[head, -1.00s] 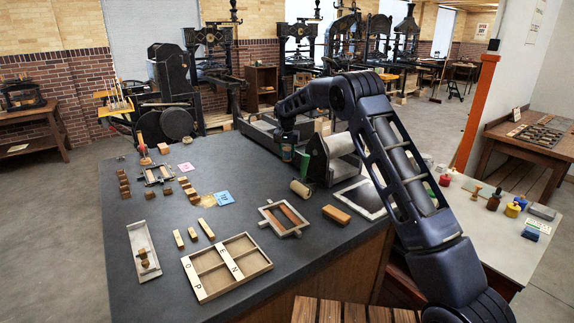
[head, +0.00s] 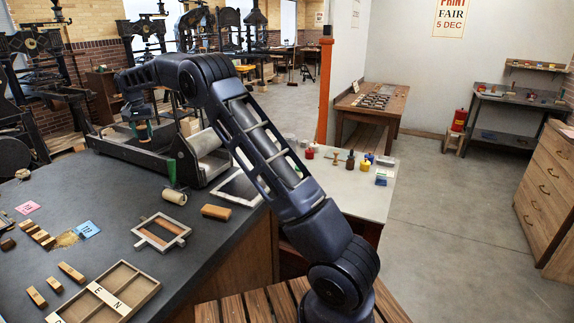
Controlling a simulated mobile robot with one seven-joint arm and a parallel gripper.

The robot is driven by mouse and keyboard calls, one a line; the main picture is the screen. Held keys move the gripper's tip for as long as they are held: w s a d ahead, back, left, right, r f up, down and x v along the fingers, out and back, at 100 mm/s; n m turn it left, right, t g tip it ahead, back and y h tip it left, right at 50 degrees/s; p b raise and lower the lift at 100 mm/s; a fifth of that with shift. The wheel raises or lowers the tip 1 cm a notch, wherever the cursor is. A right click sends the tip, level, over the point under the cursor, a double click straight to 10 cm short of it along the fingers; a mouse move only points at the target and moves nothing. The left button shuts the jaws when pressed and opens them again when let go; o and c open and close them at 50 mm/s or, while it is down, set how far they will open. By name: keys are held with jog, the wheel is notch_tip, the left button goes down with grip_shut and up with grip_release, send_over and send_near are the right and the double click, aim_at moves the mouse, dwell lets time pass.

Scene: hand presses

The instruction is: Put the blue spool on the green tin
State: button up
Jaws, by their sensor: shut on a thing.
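My gripper (head: 138,112) is at the far end of my arm, at the left in the head view, small and partly dark against the flatbed press. It is shut on a small blue-green thing with a tan lower end, most likely the blue spool (head: 143,131). The spool appears upright, seen in front of or over the press bed; its height is hard to judge. A dark green upright thing (head: 171,173) stands by the near end of the press. It may be the green tin, but I cannot tell for sure.
The flatbed press (head: 130,151) with its pale roller (head: 206,143) stands on the dark worktable (head: 105,185). A tan cylinder (head: 175,197), a wooden block (head: 216,212) and a frame (head: 161,232) lie nearer. A pale side table (head: 345,200) holds several small coloured things, partly behind my arm.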

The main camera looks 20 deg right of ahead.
aim_at(142, 127)
notch_tip(142, 127, up, 9)
jog(key=w+d+m, duration=0.2)
jog(key=w+d, duration=0.1)
jog(key=d, duration=1.1)
jog(key=w+d+m, duration=0.1)
jog(key=w+d, duration=0.2)
jog(key=d, duration=1.1)
jog(key=s+d+m, duration=0.2)
jog(key=s+d, duration=0.1)
jog(key=d, duration=1)
jog(key=s+d+m+h, duration=0.1)
jog(key=s+d+m, duration=0.15)
jog(key=d, duration=1.15)
jog(key=s+d+m, duration=0.1)
jog(key=s+d, duration=0.3)
jog(key=d, duration=0.9)
jog(key=shift+g, duration=0.3)
notch_tip(142, 127, down, 31)
jog(key=shift+w+f, duration=0.1)
jog(key=o, duration=0.5)
jog(key=shift+f, duration=0.15)
jog(key=o, duration=0.5)
jog(key=shift+c, duration=0.2)
